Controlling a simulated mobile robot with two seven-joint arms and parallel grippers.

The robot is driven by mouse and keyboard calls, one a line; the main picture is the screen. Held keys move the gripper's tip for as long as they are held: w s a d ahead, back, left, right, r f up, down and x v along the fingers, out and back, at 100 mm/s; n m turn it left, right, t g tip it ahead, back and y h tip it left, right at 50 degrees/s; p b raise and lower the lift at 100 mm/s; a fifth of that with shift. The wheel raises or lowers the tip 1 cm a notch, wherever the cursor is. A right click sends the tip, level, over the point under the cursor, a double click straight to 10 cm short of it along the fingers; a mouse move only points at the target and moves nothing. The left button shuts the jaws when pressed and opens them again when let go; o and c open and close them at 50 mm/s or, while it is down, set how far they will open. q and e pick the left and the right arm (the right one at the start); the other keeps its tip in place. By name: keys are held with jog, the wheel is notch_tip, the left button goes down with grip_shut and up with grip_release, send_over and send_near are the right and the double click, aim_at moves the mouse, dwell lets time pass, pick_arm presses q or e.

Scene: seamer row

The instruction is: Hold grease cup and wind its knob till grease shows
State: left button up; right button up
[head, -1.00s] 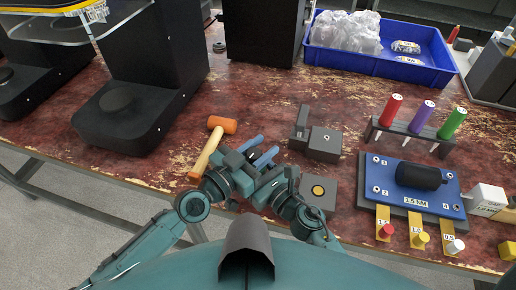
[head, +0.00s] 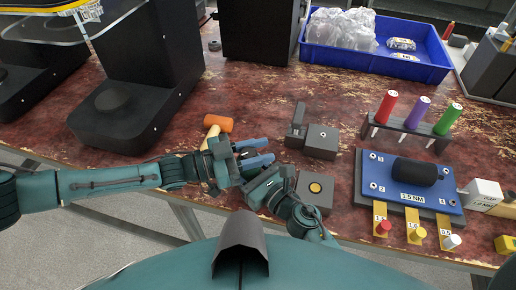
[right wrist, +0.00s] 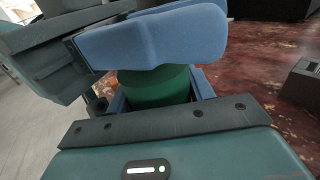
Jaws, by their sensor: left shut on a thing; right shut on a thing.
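The grease cup shows in the right wrist view as a green round body (right wrist: 155,86). My right gripper (right wrist: 160,97) is shut on this body, with a blue finger on either side. My left gripper (head: 254,152) reaches in from the left, and its blue finger (right wrist: 150,38) lies across the top of the cup in the right wrist view. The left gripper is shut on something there. The knob is hidden by its fingers, and I cannot see any grease. In the head view the left gripper hides the cup.
A mallet with an orange head (head: 218,123) lies just behind my left gripper. A grey block with a yellow disc (head: 314,189) and another dark block (head: 321,141) stand to the right. Further right are a blue torque board (head: 438,196) and a screwdriver rack (head: 408,140).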

aim_at(256, 155)
pick_arm(q)
jog(key=m+g, duration=0.2)
jog(key=g, duration=0.2)
jog(key=m+g, duration=0.3)
jog(key=g, duration=0.1)
jog(key=shift+s+a+f, duration=0.15)
jog(key=shift+s+f, duration=0.05)
jog(key=shift+s+a+m+g+y, duration=0.15)
jog(key=shift+m+g+y, duration=0.25)
jog(key=shift+m+g, duration=0.5)
jog(key=shift+s+m+g+y, duration=0.15)
jog(key=shift+m+g+y, duration=0.35)
jog(key=shift+g, duration=0.7)
jog(key=shift+a+f, duration=0.1)
jog(key=shift+f, duration=0.05)
jog(key=o, duration=1)
jog(key=shift+s, duration=0.1)
jog(key=shift+r+m+g, duration=0.2)
jog(key=shift+m+g, duration=0.1)
notch_tip(256, 155, up, 10)
jog(key=shift+f, duration=0.1)
